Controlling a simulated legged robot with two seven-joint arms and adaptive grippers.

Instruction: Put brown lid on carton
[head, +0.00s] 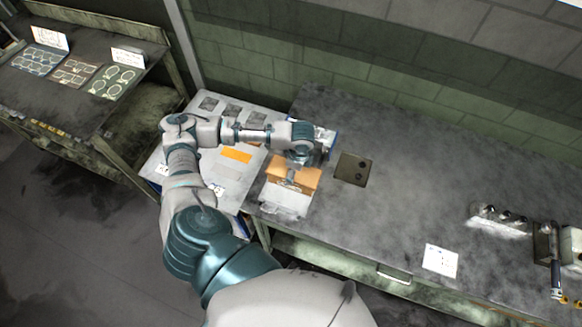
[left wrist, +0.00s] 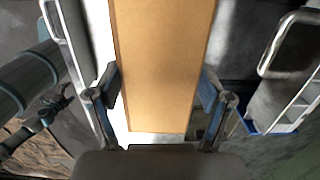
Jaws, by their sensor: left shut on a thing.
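My left gripper (head: 292,172) is over the near left end of the grey workbench. In the left wrist view its two fingers (left wrist: 160,98) sit on either side of the brown lid (left wrist: 160,60), a flat panel, and are shut on it. In the head view the brown lid (head: 300,178) shows below my wrist, over a white, open-looking carton (head: 286,200). I cannot tell whether lid and carton touch. Part of both is hidden by my wrist. A dark jointed part of mine at the left wrist view's left edge may be my right gripper (left wrist: 45,112); its fingers are unclear.
A dark plate with two holes (head: 352,169) lies right of the carton. A light table (head: 215,170) with an orange patch (head: 236,155) adjoins on the left. A metal fixture (head: 500,220) and a white card (head: 441,260) are farther right. The bench (head: 400,190) between is clear.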

